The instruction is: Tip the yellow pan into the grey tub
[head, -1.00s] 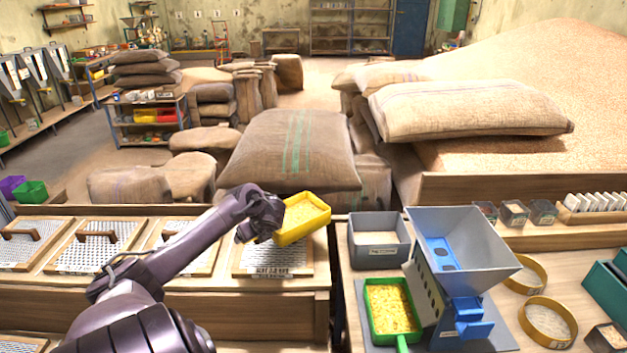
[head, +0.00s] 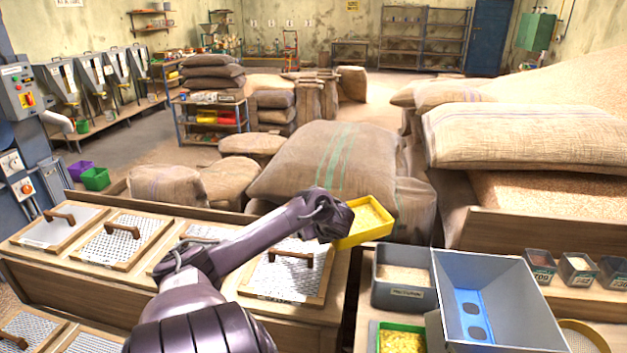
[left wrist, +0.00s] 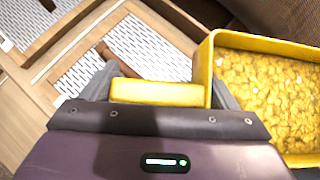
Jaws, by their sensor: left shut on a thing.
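The yellow pan (head: 362,221) is filled with yellow flakes and is held up in the air, roughly level. My left gripper (head: 328,222) is shut on the pan's yellow handle. In the left wrist view the handle (left wrist: 157,92) sits between the jaws, and the pan (left wrist: 207,70) extends to the right, partly cut off by the frame. The grey tub (head: 393,297) stands on the right-hand bench, in front of and slightly right of the pan. It has a label on its front and pale material inside. My right gripper is not in view.
A large grey hopper (head: 497,295) stands close right of the tub. A green tray (head: 402,327) of yellow flakes is in front. Framed mesh screens (head: 285,270) with wooden handles cover the left bench. Stacked sacks (head: 325,165) rise behind the pan.

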